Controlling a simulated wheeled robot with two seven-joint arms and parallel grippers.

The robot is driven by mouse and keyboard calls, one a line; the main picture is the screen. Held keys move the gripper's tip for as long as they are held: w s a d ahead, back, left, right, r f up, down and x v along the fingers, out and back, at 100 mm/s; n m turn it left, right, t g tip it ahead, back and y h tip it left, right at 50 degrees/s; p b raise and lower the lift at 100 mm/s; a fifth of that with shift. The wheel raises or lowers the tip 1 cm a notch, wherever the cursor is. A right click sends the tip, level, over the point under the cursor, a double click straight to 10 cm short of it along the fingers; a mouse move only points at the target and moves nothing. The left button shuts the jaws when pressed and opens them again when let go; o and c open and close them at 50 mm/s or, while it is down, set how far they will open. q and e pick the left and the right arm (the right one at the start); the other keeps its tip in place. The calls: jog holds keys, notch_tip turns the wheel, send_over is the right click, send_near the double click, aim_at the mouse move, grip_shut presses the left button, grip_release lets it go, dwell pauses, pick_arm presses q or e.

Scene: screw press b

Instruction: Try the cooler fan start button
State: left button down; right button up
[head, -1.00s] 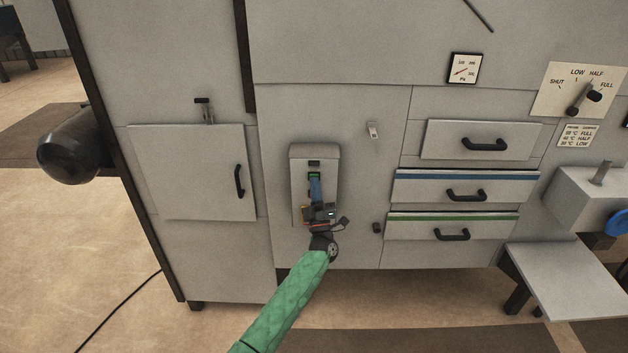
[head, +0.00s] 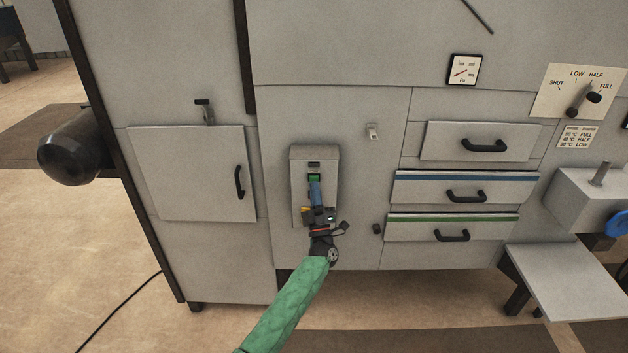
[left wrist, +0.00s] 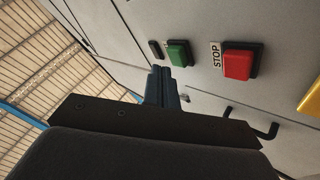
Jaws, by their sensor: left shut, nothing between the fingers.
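A grey control box (head: 329,160) stands on the machine's front panel. Its green button (head: 314,177) shows just above my left fingertips in the head view. In the left wrist view, the green button (left wrist: 178,53) sits beside a red button (left wrist: 238,64) labelled STOP. My left gripper (head: 315,185) is shut and empty, its fingers pointing up at the box; the fingers also show in the left wrist view (left wrist: 161,76). The tips are close to the green button; I cannot tell whether they touch it. My gripper hides the lower part of the box in the head view.
A small toggle switch (head: 372,132) is right of the box. Drawers with black handles (head: 466,196) lie further right, above a jutting grey shelf (head: 570,283). A cabinet door (head: 185,175) is at the left. The panel around the box is mostly clear.

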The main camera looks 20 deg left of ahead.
pick_arm(q)
jog(key=shift+s+d, duration=0.1)
jog(key=shift+s, duration=0.05)
jog(key=s, duration=0.2)
jog(key=s+d+p, duration=0.1)
jog(key=s, duration=0.1)
jog(key=shift+s+d, duration=0.15)
jog(key=shift+s, duration=0.15)
dwell(0.4)
dwell(0.3)
